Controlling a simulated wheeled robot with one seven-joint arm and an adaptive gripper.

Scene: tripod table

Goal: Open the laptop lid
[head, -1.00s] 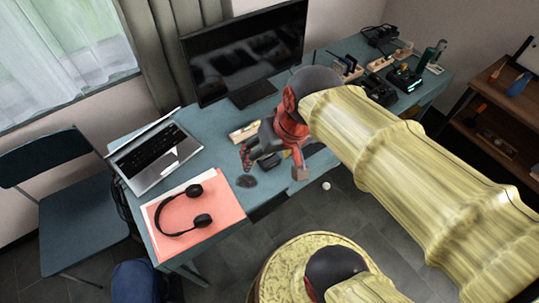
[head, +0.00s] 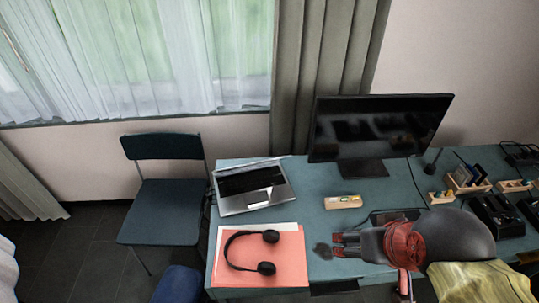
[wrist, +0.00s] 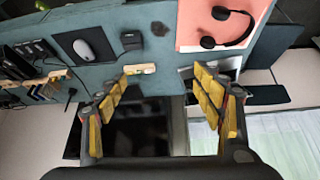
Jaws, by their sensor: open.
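The silver laptop (head: 258,199) sits on the left part of the blue-green table (head: 310,215). Its black keyboard faces up, and its lid (head: 247,164) shows as a thin slanted strip along the back edge, so it stands partly open; the exact angle is unclear. My gripper (head: 338,245) is to the right of and nearer than the laptop, near the table's front edge, fingers pointing left, apart from it. In the wrist view my gripper (wrist: 161,78) is open with nothing between its yellow-padded fingers. A pale grey piece of the laptop (wrist: 231,62) shows beside the right finger, which hides much of it.
Black headphones (head: 232,251) lie on a coral folder (head: 289,270) in front of the laptop. A small wooden block (head: 343,202) and a monitor (head: 380,127) are to its right. A chair (head: 169,210) stands left of the table. Bare tabletop lies between laptop and block.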

